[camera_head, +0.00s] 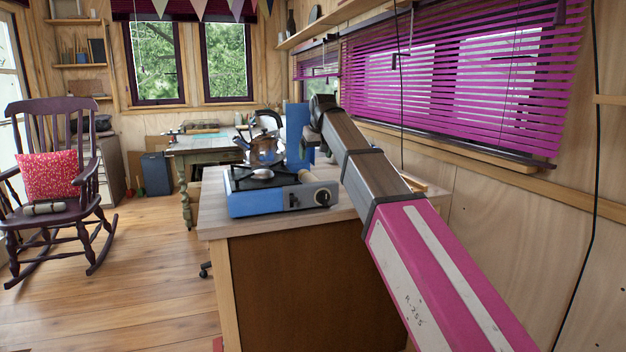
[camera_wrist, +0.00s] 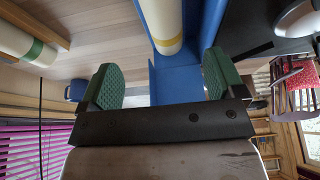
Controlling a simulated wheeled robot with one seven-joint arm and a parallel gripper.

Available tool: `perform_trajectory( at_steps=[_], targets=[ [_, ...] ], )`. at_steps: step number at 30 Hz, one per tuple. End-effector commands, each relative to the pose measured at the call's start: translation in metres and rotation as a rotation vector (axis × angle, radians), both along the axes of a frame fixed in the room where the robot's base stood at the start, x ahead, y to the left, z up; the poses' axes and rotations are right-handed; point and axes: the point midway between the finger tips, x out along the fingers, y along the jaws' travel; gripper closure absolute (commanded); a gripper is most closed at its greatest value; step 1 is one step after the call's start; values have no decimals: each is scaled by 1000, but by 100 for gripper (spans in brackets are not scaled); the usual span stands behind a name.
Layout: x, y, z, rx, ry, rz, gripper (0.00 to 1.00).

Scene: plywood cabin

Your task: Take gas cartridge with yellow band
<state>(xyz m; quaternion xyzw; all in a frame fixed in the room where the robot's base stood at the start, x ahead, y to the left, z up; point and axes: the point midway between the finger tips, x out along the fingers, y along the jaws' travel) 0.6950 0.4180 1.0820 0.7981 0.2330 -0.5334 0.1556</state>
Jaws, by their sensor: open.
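The gas cartridge with the yellow band (camera_wrist: 165,18) is a pale cylinder at the top of the wrist view, set against a blue holder (camera_wrist: 205,22). The yellow band circles it near its visible end; its far end is out of frame. My gripper (camera_wrist: 160,82) is open, with green ribbed pads to either side of the holder's lower part, and nothing is held. The cartridge lies beyond the pads, apart from them. In the head view the blue holder (camera_head: 293,128) stands upright on the counter beside my gripper, whose fingertips are hidden; the cartridge cannot be made out there.
Another pale cylinder, with a green band (camera_wrist: 35,48), lies by a wooden edge in the wrist view. The window blinds (camera_head: 450,75) hang close to my arm at right.

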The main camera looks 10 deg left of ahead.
Motion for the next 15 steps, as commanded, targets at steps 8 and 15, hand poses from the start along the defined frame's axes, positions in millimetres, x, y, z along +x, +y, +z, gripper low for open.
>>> perform_trajectory(
  at_steps=[8,15],
  targets=[
    [9,6,-26,-1,2,0,12],
    [17,12,-51,0,0,0,12]
  ],
)
